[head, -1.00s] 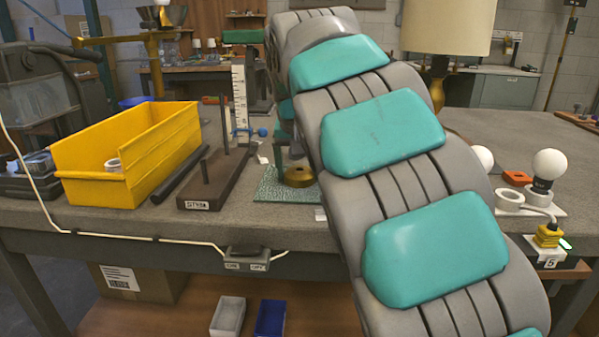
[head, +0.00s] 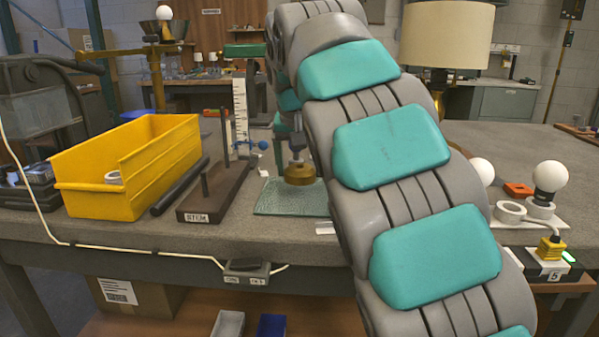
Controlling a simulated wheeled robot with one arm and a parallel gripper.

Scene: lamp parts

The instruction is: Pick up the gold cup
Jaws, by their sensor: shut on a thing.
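The gold cup (head: 300,174) is a small round brass-coloured piece in the middle of the head view, over the green textured mat (head: 270,200). My gripper (head: 297,157) comes down on it from above and is shut on it. The cup looks upright and seems to hang a little above the mat. My arm hides most of the gripper and the area to the right of the cup.
A dark stand marked STEM (head: 215,190) with upright rods is just left of the mat. A yellow bin (head: 130,170) stands farther left. A lamp with a cream shade (head: 447,35) is behind my arm. White bulbs (head: 549,176) are at the right.

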